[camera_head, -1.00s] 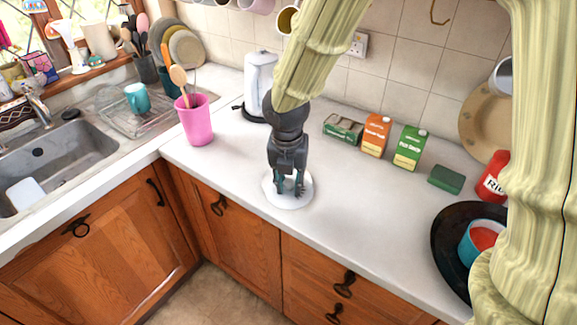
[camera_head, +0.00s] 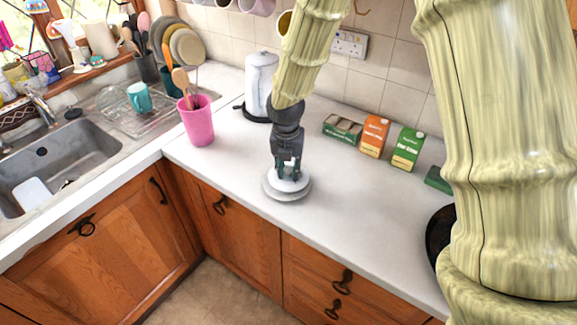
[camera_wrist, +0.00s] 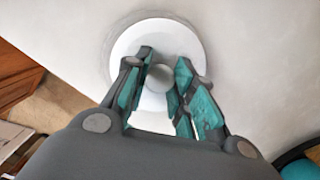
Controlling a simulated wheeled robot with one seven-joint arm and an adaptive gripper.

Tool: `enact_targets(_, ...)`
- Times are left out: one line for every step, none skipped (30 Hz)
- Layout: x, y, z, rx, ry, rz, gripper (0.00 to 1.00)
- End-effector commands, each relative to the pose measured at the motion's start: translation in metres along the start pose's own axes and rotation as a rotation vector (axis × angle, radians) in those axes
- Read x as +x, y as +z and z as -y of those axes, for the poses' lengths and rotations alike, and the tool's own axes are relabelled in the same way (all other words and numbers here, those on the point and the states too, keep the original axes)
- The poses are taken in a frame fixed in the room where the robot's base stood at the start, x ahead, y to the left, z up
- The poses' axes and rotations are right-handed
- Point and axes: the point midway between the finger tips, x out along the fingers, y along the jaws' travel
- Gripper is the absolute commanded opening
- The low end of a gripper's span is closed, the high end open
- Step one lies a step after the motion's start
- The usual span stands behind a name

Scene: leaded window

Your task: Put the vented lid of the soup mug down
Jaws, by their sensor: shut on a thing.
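The white round lid (camera_head: 288,180) is at the middle of the counter in the head view. It also shows below my fingers in the wrist view (camera_wrist: 127,45). My gripper (camera_head: 289,172) is above it, pointing down, its two teal-padded fingers shut on the lid's round knob (camera_wrist: 160,76). A wider pale round shows just under the lid; I cannot tell whether it is a saucer, the lid's rim or a shadow, nor whether the lid is clear of the counter. Vent holes cannot be made out. A teal rounded thing, likely the soup mug (camera_wrist: 303,171), shows at the wrist view's corner.
A black plate (camera_head: 437,232) is partly hidden by my arm at right. Counter (camera_head: 345,220) around the lid is clear.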

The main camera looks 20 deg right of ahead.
Motion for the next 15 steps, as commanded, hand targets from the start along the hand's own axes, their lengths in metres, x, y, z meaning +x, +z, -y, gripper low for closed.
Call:
enact_targets(0.0023,-0.0005,0.0000,0.000,-0.001,0.000,0.00)
enact_targets(0.0037,-0.0007,0.0000,0.000,-0.001,0.000,0.00)
enact_targets(0.0046,-0.0007,0.0000,0.000,0.000,0.000,0.00)
enact_targets(0.0048,-0.0007,0.0000,0.000,0.000,0.000,0.00)
enact_targets(0.0048,-0.0007,-0.0001,0.000,0.000,0.000,0.00)
enact_targets(0.0048,-0.0006,-0.0001,0.000,0.000,0.000,0.00)
enact_targets(0.0048,-0.0007,-0.0001,0.000,0.000,0.000,0.00)
enact_targets(0.0047,-0.0007,-0.0001,0.000,0.000,0.000,0.00)
enact_targets(0.0048,-0.0007,-0.0001,0.000,0.000,0.000,0.00)
enact_targets(0.0051,-0.0008,-0.0001,0.000,0.000,0.000,0.00)
enact_targets(0.0056,-0.0009,-0.0001,0.000,0.000,0.000,0.00)
enact_targets(0.0066,-0.0011,-0.0001,0.000,0.000,0.000,0.00)
enact_targets(0.0073,-0.0012,-0.0001,0.000,0.000,0.000,0.00)
enact_targets(0.0079,-0.0012,-0.0001,0.000,0.000,0.000,0.00)
enact_targets(0.0087,-0.0013,-0.0002,0.000,0.000,0.000,0.00)
